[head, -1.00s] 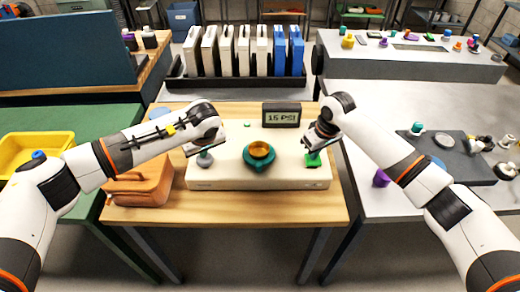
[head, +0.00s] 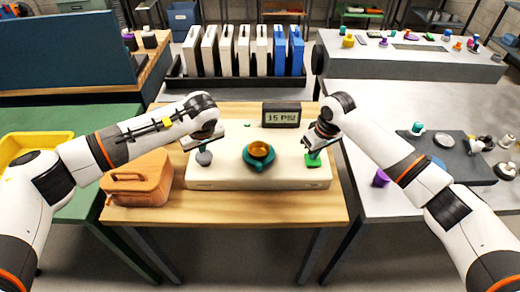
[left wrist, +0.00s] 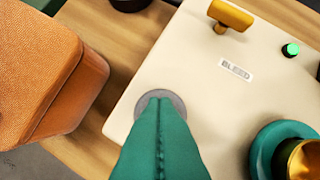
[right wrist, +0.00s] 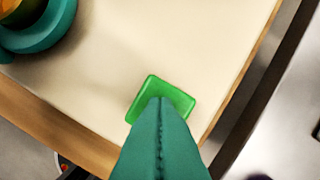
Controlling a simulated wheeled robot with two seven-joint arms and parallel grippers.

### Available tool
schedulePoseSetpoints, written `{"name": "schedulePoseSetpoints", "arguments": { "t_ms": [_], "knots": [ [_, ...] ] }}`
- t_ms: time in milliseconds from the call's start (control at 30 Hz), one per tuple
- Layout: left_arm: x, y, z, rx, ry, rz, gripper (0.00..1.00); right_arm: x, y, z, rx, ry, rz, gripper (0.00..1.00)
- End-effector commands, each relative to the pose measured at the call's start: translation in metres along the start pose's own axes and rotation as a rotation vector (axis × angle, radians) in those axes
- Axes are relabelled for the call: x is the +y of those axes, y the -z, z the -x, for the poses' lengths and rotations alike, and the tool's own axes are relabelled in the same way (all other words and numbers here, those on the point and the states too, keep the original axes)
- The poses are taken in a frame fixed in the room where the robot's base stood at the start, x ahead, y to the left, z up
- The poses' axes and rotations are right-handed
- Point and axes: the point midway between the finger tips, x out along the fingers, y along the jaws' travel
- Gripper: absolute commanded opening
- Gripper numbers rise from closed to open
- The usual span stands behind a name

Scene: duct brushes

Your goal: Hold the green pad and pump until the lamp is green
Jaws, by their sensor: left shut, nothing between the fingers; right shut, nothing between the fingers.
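The cream pump box (head: 230,178) lies on the wooden table, with a teal ring and amber dome (head: 259,152) at its middle. The green pad (head: 314,161) is at its right end and also shows in the right wrist view (right wrist: 175,90). My right gripper (head: 314,150) is shut and empty, its fingertips over the pad and seemingly touching it. A round grey pad (head: 204,158) is at the left end. My left gripper (left wrist: 160,108) is shut and empty, with its tips over the grey pad; contact is unclear. The small lamp (left wrist: 291,49) is bright green. The display (head: 281,115) reads 15 PSI.
A yellow valve handle (left wrist: 231,15) stands near a BLEED label (left wrist: 236,70). An orange bag (head: 138,181) sits left of the box. A rack of white and blue panels (head: 243,50) stands behind. The table front is clear.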

Motion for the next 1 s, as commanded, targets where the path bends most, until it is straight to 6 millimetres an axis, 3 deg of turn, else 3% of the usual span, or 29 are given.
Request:
{"name": "schedulePoseSetpoints", "arguments": {
  "t_ms": [700,1000],
  "knots": [
    [0.0,-0.025,0.057,-0.002,0.001,0.0,0.0,0.0,0.0,0.0,0.001,0.0,0.0,0.0],
    [0.0,-0.028,0.065,-0.001,0.0,0.0,0.0,0.0,0.0,-0.001,0.001,0.0,0.0,0.0]
  ]
}}
